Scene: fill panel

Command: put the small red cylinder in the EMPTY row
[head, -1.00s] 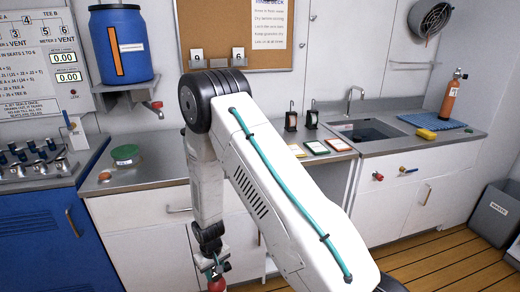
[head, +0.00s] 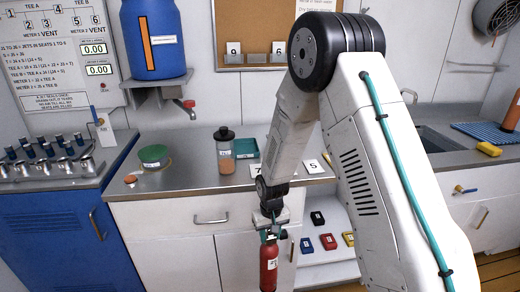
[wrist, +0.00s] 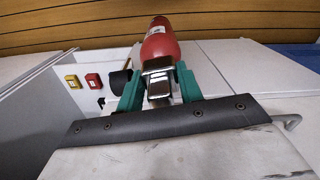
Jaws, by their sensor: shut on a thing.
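The small red cylinder (head: 268,268) hangs upright below my gripper (head: 270,234) in the head view, in front of the white cabinet. It has a pale label. In the wrist view the red cylinder (wrist: 160,43) points away from the hand. My gripper's green fingers (wrist: 158,90) are shut on its silver neck. No row marked EMPTY can be read in these frames.
Below the steel counter (head: 190,182) is an open shelf (head: 330,256) with several small coloured blocks. On the counter stand a jar (head: 224,146), a green-lidded tub (head: 153,154) and number cards. A blue cabinet (head: 55,235) is at left. My arm hides part of the sink area.

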